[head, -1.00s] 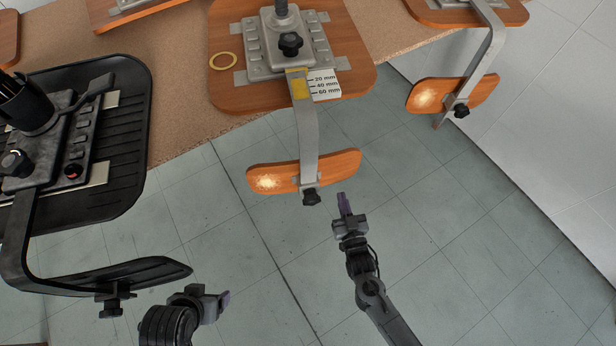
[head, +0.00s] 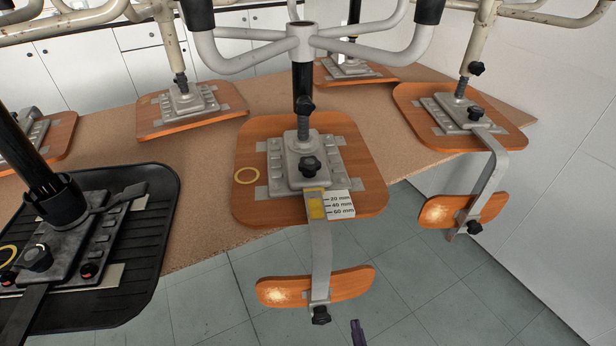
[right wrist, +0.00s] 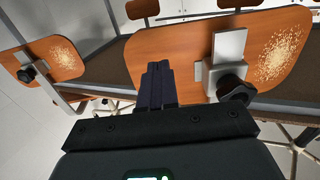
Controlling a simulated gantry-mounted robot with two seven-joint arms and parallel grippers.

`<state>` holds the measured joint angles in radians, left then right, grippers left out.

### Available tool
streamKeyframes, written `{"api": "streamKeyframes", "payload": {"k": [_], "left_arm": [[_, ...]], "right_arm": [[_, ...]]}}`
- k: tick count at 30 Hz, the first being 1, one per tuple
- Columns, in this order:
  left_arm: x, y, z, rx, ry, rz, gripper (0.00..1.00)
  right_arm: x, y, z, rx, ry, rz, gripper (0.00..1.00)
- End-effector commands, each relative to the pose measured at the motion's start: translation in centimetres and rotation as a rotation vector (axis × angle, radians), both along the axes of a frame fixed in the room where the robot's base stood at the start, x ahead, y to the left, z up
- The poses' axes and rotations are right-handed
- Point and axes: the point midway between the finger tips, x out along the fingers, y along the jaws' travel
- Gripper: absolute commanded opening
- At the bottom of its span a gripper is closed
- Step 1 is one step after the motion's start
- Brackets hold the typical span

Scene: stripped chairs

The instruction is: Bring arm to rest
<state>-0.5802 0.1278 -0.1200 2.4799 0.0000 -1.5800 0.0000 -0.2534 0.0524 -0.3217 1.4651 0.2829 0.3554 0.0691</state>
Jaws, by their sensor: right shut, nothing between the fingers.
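My right gripper (head: 358,332) shows only its fingertip at the bottom edge of the head view, on the floor side of the middle chair's backrest (head: 272,292). In the right wrist view its dark fingers (right wrist: 158,86) are together with nothing between them. The wooden backrest (right wrist: 150,60) with its bracket and black knob (right wrist: 236,88) fills the view beyond the fingers; I cannot tell how far apart they are. My left gripper is out of view.
Upturned chairs lie on the brown table (head: 215,250). A black seat (head: 150,225) is at left and another backrest (head: 495,208) at right. Tiled floor is clear at the lower right.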

Motion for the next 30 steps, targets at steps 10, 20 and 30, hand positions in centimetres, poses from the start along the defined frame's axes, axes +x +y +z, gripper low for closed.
{"api": "streamKeyframes", "payload": {"k": [10,20,30], "left_arm": [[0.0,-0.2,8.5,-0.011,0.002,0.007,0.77],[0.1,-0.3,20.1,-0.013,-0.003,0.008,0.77],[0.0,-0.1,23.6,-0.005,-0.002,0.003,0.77]], "right_arm": [[-3.5,-1.5,7.6,0.001,0.033,-0.017,0.00],[-5.7,-4.3,24.7,0.027,0.329,-0.017,0.00],[-12.2,-5.4,33.2,-0.066,0.823,0.041,0.00]]}}
